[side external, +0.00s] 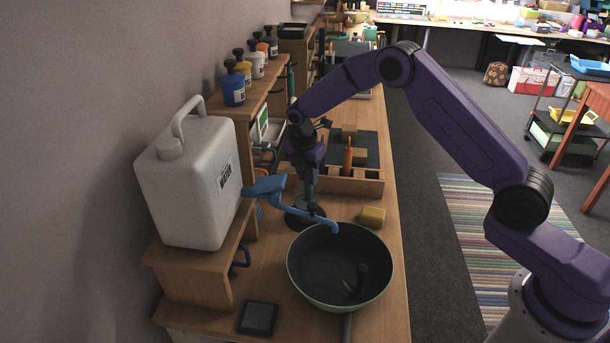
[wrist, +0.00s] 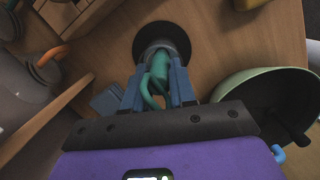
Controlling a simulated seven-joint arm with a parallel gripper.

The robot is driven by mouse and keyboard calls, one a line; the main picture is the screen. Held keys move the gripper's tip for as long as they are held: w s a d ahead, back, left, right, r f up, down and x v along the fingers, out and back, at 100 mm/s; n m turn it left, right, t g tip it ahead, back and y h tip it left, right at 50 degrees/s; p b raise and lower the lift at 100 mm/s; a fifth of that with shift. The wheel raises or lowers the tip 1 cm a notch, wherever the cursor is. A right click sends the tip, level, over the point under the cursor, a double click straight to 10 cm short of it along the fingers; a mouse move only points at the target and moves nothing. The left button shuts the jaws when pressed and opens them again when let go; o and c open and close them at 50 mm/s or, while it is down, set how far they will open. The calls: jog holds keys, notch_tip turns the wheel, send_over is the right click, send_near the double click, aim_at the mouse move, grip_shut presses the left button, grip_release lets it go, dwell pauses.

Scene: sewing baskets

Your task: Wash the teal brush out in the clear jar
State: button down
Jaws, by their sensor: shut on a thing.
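My gripper (side external: 308,170) points down over the bench, left of the middle in the side view. In the wrist view its two blue-grey fingers (wrist: 160,88) are closed around a teal handle, which I take to be the teal brush (wrist: 158,72). Teal also shows under the gripper in the side view (side external: 309,187). A greyish see-through rim around the brush's far end looks like the clear jar (wrist: 172,44), above a round dark base (wrist: 141,46). The brush's lower end seems to be inside the jar. The bristles are hidden, and I cannot tell how deep they sit.
A dark basin with a green rim (side external: 374,292) stands in front, with a blue tap (side external: 318,217) over it. A white water container (side external: 186,187) is on a shelf at left. A yellow sponge (side external: 372,216) lies behind the basin. A wooden tray (side external: 364,188) stands behind that.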

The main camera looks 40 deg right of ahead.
jog(key=shift+a, duration=0.1)
jog(key=shift+s+a, duration=0.15)
jog(key=shift+a, duration=1)
jog(key=shift+d, duration=0.1)
jog(key=shift+d, duration=1.15)
jog(key=shift+a, duration=1.25)
jog(key=shift+d, duration=0.15)
